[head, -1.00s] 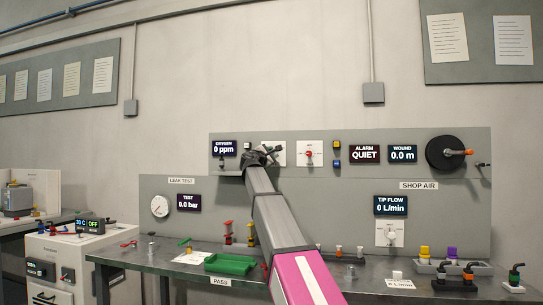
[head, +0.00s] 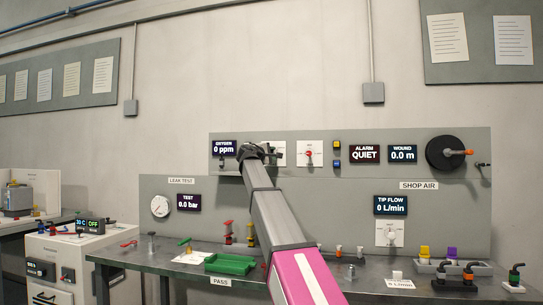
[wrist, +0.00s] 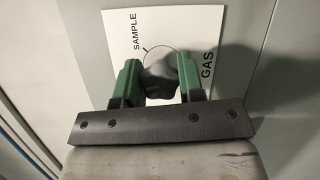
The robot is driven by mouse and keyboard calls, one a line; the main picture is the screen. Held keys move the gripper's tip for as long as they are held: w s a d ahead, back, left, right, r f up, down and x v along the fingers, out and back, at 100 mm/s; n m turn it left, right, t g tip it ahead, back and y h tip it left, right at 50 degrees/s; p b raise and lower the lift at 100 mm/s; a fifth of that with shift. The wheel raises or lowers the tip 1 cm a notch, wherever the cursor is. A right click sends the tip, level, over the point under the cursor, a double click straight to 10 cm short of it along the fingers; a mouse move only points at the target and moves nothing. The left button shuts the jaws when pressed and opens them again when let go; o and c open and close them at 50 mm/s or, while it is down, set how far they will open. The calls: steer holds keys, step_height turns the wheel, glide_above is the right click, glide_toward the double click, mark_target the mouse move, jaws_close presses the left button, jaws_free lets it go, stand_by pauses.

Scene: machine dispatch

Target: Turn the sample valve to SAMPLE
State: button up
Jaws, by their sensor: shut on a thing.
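The sample valve's dark lobed knob (wrist: 159,80) sits on a white plate (wrist: 205,28) printed SAMPLE and GAS in the wrist view. My gripper (wrist: 160,66) is shut on the knob, with one green finger on each side. A thin line on the plate runs from the knob's circle toward SAMPLE. I cannot tell which mark the knob points at. In the head view the white plate (head: 280,148) shows beside my gripper (head: 252,152), which hides the knob.
The oxygen display (head: 224,148) reads 0 ppm, left of the plate. Another white plate with a red-centred switch (head: 308,153) is to its right. The alarm display (head: 364,154) reads QUIET. A green tray (head: 230,264) is on the bench below.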

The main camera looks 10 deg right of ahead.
steer(key=m+g+y, duration=0.1)
steer(key=m+y, duration=0.1)
steer(key=m, duration=0.3)
steer(key=shift+m, duration=0.3)
steer(key=m+y, duration=0.2)
steer(key=m, duration=0.2)
steer(key=shift+g+y, duration=0.3)
steer(key=shift+y, duration=0.1)
steer(key=shift+m, duration=0.3)
steer(key=shift+f, duration=0.1)
steer(key=o, duration=0.9)
steer(key=shift+s, duration=0.1)
steer(key=v, duration=1)
steer(key=shift+s+a, duration=0.2)
steer(key=shift+s, duration=0.05)
